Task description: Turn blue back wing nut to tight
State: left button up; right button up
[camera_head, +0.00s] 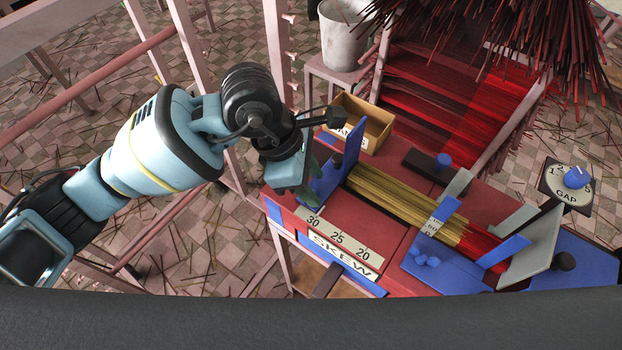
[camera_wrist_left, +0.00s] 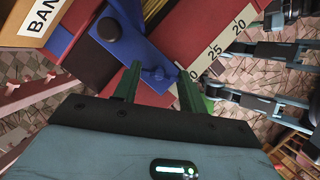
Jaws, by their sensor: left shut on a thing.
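My left gripper (camera_head: 304,196) is at the left end of the red bench, beside the blue back bracket (camera_head: 328,178). In the left wrist view its green fingers (camera_wrist_left: 158,86) are on either side of a small blue wing nut (camera_wrist_left: 156,74), and the gripper is shut on it. The wing nut sits on the flat blue plate (camera_wrist_left: 128,48) next to the white skew scale (camera_wrist_left: 222,45). In the head view the gripper hides this wing nut. My right gripper is not in view.
A bundle of tan sticks (camera_head: 395,208) lies along the red bench (camera_head: 372,243). An open cardboard box (camera_head: 372,125) is behind the bracket. A blue gap knob (camera_head: 577,178) is at the right. A grey bucket (camera_head: 343,38) stands behind.

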pick_arm(q)
jog(key=m+b, duration=0.1)
jog(key=m, duration=0.1)
jog(key=m+g+b, duration=0.1)
jog(key=shift+w+f+m, duration=0.15)
jog(key=shift+m, duration=0.25)
jog(key=m+g+y+b, duration=0.1)
jog(key=m+b, duration=0.2)
jog(key=shift+d+g, duration=0.1)
jog(key=shift+g, duration=0.2)
jog(key=shift+m+g+y+b, duration=0.3)
jog(key=shift+m+b, duration=0.55)
jog(key=shift+m, duration=0.75)
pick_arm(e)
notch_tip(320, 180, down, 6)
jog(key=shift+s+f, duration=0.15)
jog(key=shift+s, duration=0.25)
pick_arm(q)
jog(key=shift+r, duration=0.2)
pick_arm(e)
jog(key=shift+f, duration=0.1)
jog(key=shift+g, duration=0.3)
pick_arm(q)
jog(key=o, duration=1)
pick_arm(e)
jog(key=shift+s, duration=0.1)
